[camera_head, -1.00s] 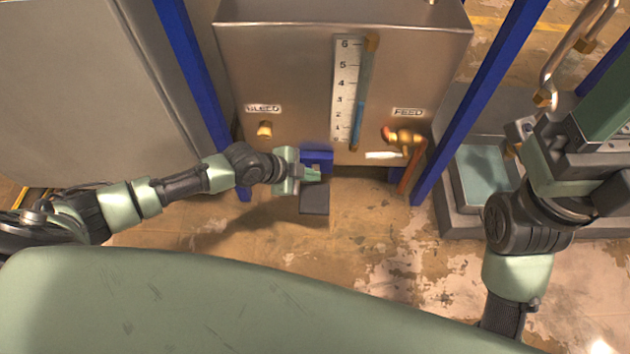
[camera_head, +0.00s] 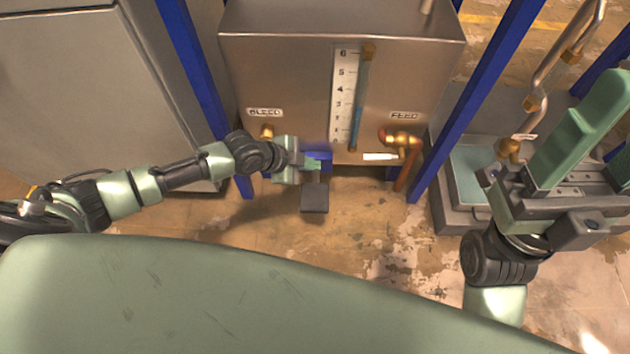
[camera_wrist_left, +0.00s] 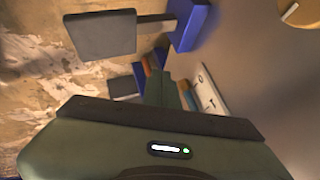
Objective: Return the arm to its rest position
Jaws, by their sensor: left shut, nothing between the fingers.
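The left arm (camera_head: 180,177) stretches in from the left. My right gripper (camera_head: 592,152) is at the right, fingers apart, with nothing visible between them; its right finger is partly cut off by the frame.
The steel tank (camera_head: 285,75) bears a scale (camera_head: 345,95), a brass bleed fitting (camera_head: 267,131) and a feed valve (camera_head: 402,140). Blue frame posts (camera_head: 482,85) flank it. A grey cabinet (camera_head: 95,90) stands left, a tray-like base with pipes right.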

